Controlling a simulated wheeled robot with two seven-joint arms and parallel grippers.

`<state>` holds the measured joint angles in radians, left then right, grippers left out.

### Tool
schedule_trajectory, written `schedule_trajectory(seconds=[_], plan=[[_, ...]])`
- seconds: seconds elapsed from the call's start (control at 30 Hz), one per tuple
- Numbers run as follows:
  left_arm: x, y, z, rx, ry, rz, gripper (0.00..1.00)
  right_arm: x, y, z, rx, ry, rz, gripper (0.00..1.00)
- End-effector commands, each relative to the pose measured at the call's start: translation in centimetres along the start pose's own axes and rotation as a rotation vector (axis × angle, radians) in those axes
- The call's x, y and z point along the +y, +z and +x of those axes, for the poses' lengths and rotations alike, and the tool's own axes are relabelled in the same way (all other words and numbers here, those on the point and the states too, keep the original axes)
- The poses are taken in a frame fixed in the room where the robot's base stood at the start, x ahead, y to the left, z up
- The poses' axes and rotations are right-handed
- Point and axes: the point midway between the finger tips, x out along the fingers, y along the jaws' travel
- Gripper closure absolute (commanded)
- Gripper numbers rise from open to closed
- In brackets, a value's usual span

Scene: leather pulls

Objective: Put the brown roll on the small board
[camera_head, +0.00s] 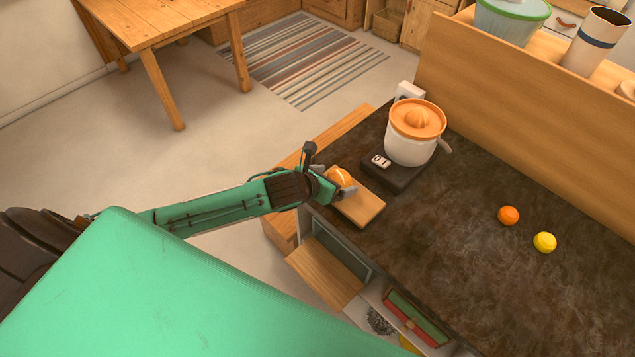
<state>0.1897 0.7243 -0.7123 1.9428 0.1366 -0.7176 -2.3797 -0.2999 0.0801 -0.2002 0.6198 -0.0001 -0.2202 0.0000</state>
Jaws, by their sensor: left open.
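The brown roll (340,176) shows as a small orange-brown shape at my left gripper, over the small wooden board (359,212). The board lies on the dark countertop near its left edge. My left gripper (343,185) reaches in from the left and is open at the roll, low over the board. Its fingers hide part of the roll, and I cannot tell whether the roll touches them. My right gripper is not in view.
An orange (508,215) and a lemon (545,242) lie on the right of the counter. The counter's middle is clear.

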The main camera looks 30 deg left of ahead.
Motion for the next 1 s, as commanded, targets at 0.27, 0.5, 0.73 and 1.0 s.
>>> schedule_trajectory(seconds=[0.27, 0.5, 0.73, 1.0], plan=[[0.1, -0.3, -5.2, 0.001, 0.001, 0.004, 0.09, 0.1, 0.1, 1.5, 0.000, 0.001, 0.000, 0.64], [0.1, -0.2, -8.7, 0.001, 0.002, 0.002, 0.09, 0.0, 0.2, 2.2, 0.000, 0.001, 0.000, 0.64], [0.0, -0.1, -10.1, 0.000, 0.000, 0.000, 0.09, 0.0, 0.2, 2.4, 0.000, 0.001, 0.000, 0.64], [0.0, 0.0, -10.2, 0.000, 0.000, -0.001, 0.09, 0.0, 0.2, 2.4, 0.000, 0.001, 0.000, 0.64]])
